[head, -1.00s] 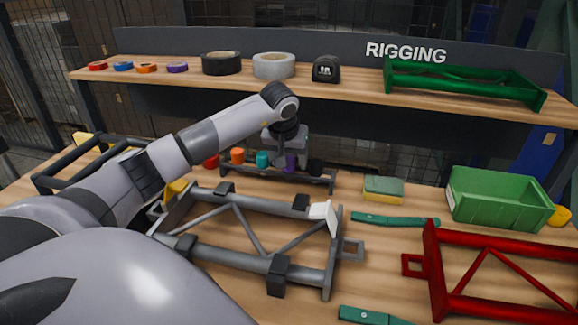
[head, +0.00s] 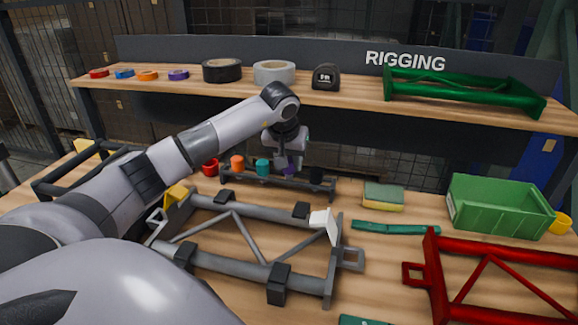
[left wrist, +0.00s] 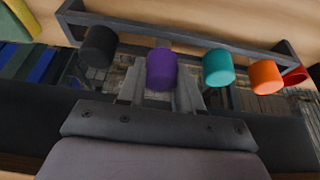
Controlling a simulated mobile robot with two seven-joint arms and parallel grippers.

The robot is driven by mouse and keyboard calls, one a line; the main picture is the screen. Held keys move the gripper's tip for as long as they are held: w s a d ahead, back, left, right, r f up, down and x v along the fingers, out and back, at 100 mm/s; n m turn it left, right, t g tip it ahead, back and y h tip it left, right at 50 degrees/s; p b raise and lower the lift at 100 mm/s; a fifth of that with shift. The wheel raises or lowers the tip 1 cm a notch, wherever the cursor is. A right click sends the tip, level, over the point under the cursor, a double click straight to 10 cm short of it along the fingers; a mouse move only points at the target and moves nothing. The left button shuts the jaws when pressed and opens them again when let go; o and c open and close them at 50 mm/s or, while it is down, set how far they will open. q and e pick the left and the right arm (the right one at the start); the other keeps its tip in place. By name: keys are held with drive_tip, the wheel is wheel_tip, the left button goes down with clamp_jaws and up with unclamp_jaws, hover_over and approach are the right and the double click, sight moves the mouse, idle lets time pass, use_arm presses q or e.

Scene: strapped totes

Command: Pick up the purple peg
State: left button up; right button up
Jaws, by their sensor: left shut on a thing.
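The purple peg (left wrist: 161,69) is between the fingers of my left gripper (left wrist: 160,95) in the left wrist view. In the head view my left gripper (head: 289,166) is at the right part of the peg rack, and the purple peg (head: 287,170) is mostly hidden by it. The gripper is shut on the purple peg. The dark peg rack (head: 255,182) stands behind the grey frame, and I cannot tell whether the peg is clear of it. My right gripper is not in view.
Teal (head: 263,166), orange (head: 237,162), red (head: 210,166) and black (head: 316,174) pegs sit at the rack. A grey frame (head: 240,260) lies in front. A sponge (head: 383,195), green bin (head: 500,207) and red frame (head: 440,285) are to the right. A shelf (head: 350,95) runs behind.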

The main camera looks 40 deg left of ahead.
use_arm(q)
wheel_tip(320, 180, up, 18)
drive_tip(key=p, duration=0.2)
wheel_tip(320, 180, up, 6)
drive_tip(key=f+p, duration=0.1)
drive_tip(key=p, duration=0.5)
hover_over(289, 159)
drive_tip(key=shift+s+d+r, duration=0.1)
drive_tip(key=shift+r, duration=0.1)
drive_tip(key=shift+f, duration=0.1)
idle(0.7)
